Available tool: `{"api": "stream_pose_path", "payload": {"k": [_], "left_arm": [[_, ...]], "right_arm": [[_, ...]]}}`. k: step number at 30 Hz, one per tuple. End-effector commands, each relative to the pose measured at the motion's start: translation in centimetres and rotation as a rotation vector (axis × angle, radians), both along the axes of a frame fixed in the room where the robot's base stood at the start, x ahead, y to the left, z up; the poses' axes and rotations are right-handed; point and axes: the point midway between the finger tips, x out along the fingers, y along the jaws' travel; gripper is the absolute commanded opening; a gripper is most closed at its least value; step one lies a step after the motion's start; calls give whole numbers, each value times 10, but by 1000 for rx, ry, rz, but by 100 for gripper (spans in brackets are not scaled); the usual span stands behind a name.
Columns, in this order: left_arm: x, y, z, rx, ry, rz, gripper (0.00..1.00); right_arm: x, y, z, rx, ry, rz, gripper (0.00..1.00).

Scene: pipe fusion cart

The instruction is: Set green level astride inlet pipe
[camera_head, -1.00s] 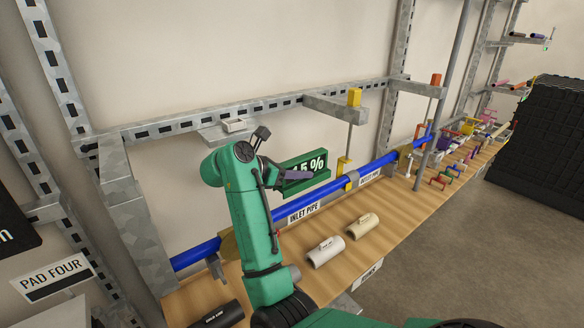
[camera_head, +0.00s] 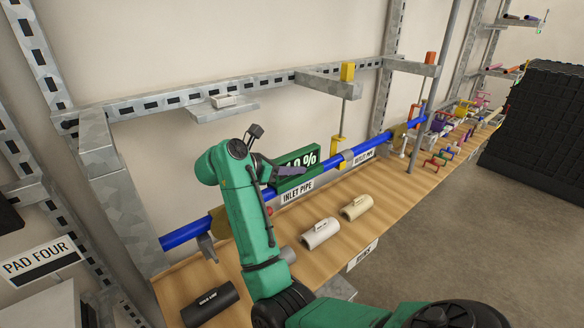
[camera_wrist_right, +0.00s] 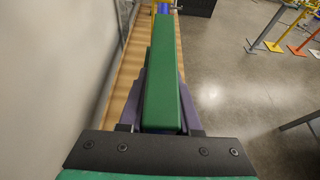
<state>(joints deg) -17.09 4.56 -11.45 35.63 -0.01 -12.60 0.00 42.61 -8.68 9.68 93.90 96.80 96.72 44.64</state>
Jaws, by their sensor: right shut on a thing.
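The green level (camera_head: 303,160) has a lit display ending in "%", its first digits partly covered by the gripper. My right gripper (camera_head: 287,172) is shut on it, and the purple fingers clasp its sides. In the right wrist view the level (camera_wrist_right: 163,80) points straight ahead between the fingers (camera_wrist_right: 162,108). The blue inlet pipe (camera_head: 188,234) runs diagonally above the bench, with the "INLET PIPE" label (camera_head: 297,192) in front. The level is at the pipe, roughly along it; whether it touches or is seated cannot be told. My left gripper is out of view.
A white coupling (camera_head: 320,233) and a beige one (camera_head: 356,207) lie on the wooden bench (camera_head: 345,238). A black cylinder (camera_head: 210,303) lies at the near end. A yellow clamp (camera_head: 338,150) hangs on the pipe to the right. A grey rail (camera_head: 250,90) runs behind.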

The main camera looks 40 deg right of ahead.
Motion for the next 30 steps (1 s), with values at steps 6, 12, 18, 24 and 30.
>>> {"api": "stream_pose_path", "payload": {"k": [6, 12, 18, 24, 30], "left_arm": [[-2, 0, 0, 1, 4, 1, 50], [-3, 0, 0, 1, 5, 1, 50], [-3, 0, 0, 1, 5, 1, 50], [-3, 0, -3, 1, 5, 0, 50], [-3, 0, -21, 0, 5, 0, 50]], "right_arm": [[0, 0, 1, -1, -1, 0, 0], [0, 0, 1, -1, -1, 0, 48], [0, 0, 0, 0, -1, 0, 67], [0, 4, 0, 1, 0, 1, 67], [2, 39, 11, 4, -3, 4, 67]]}}
